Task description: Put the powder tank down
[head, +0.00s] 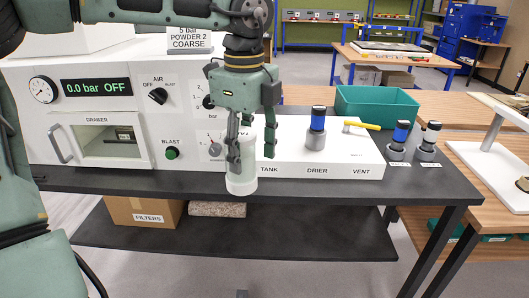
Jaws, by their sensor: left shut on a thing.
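My left gripper (252,148) comes down in front of the white machine in the head view. The tank's upper part is partly hidden by the fingers. It overlaps the machine's front and the dark bench's front edge in the picture; I cannot tell whether it touches anything. The label TANK (269,170) is on the machine's front just right of it. My right gripper is not in view.
A drier (317,130) with a blue band and a yellow vent handle (361,125) stand on the machine's low deck. Two similar canisters (398,140) (430,141) stand on the dark bench (340,190) at right. A teal bin (378,106) is behind. A FILTERS box (144,212) sits below.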

